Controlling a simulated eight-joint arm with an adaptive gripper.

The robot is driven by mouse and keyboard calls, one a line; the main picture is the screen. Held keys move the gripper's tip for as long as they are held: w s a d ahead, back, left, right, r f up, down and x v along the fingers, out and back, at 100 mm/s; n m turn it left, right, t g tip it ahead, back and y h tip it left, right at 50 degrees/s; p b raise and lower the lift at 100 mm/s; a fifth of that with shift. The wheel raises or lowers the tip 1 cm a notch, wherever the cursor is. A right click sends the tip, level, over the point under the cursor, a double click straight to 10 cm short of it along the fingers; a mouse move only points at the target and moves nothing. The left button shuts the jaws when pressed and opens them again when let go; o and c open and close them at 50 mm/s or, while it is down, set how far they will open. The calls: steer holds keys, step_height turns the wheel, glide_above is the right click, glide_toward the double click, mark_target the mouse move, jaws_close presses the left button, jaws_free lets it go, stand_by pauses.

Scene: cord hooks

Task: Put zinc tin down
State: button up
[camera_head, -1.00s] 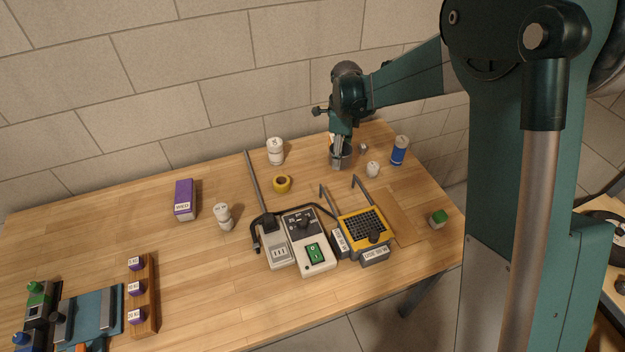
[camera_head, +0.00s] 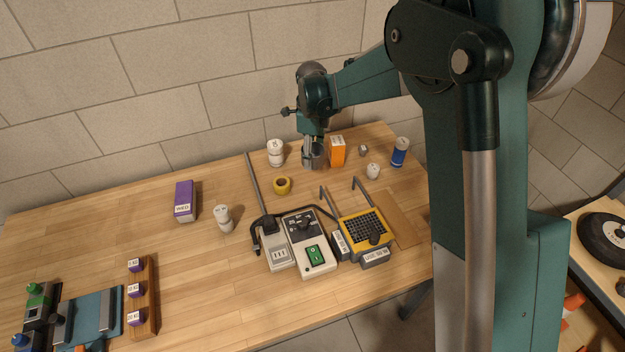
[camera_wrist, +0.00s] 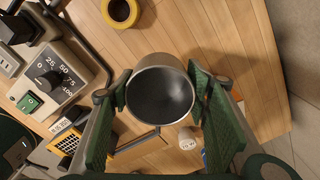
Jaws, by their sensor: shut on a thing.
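The zinc tin (camera_head: 314,158) is a grey, open-topped metal cup at the back of the wooden table. My gripper (camera_head: 313,146) is shut on it from above. In the wrist view the tin (camera_wrist: 160,92) sits between the two green finger pads of my gripper (camera_wrist: 160,98), its dark, empty inside facing the camera. Whether the tin's base touches the table cannot be told. In the head view it is just left of an orange box (camera_head: 337,151).
A white jar (camera_head: 276,153) stands left of the tin and a yellow tape roll (camera_head: 282,186) in front. A small white pot (camera_head: 373,171) and a blue can (camera_head: 400,152) are to the right. A yellow-topped device (camera_head: 362,232) with upright hooks is nearer.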

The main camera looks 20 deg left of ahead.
glide_above(312, 180)
steer(key=shift+f, duration=3.1)
steer(key=shift+f, duration=1.85)
steer(key=shift+f+b, duration=0.2)
steer(key=shift+b, duration=0.1)
steer(key=o, duration=1)
steer(key=shift+c, duration=0.2)
steer(key=shift+r, duration=0.15)
step_height(312, 180, up, 12)
steer(key=shift+r+p, duration=0.1)
steer(key=shift+p, duration=0.25)
